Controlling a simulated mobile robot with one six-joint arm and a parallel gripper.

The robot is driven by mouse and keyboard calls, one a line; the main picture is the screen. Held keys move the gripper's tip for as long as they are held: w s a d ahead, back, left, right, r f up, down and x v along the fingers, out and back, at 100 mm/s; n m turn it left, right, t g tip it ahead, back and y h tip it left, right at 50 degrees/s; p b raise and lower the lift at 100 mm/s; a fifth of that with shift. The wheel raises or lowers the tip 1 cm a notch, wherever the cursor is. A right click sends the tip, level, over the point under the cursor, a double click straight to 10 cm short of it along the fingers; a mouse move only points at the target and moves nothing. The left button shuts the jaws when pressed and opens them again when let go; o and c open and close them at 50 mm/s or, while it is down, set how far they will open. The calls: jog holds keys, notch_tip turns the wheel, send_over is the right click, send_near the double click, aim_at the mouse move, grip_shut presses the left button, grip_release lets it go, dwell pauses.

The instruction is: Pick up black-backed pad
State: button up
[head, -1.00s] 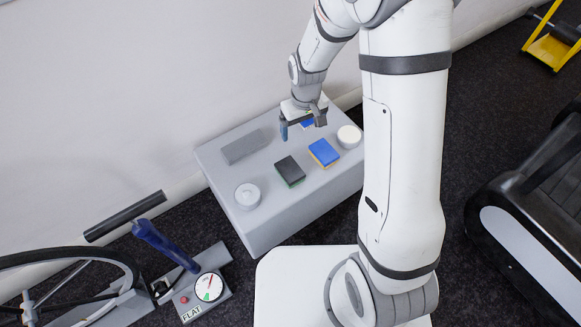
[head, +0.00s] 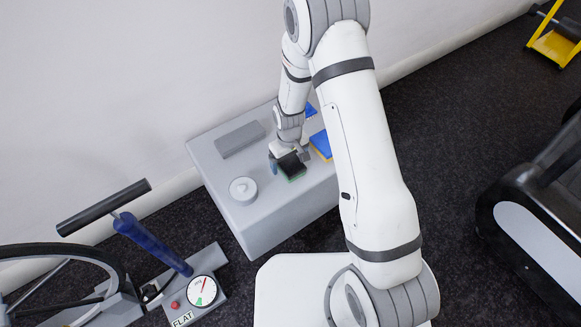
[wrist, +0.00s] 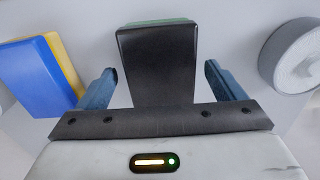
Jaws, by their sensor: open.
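The black-backed pad (head: 291,166) lies on the grey box-like table (head: 226,171), with a thin green layer showing under its black back. In the wrist view the black-backed pad (wrist: 158,62) stands between the two blue fingers, with a gap on each side. My gripper (head: 287,160) is open above the pad; in the wrist view my gripper (wrist: 160,82) spans it without visible contact. Part of the pad is hidden by my gripper in the head view.
A blue pad with a yellow layer (head: 321,144) lies close by; it also shows in the wrist view (wrist: 38,78). A round white container (head: 243,190) and a grey block (head: 239,139) share the tabletop. A wheel and a gauge (head: 202,291) stand at lower left.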

aim_at(289, 161)
jog(key=shift+f, duration=0.45)
jog(key=shift+c, duration=0.4)
jog(key=c, duration=1)
jog(key=shift+r, duration=0.1)
notch_tip(289, 161, up, 10)
jog(key=p, duration=0.3)
jog(key=shift+p, duration=0.4)
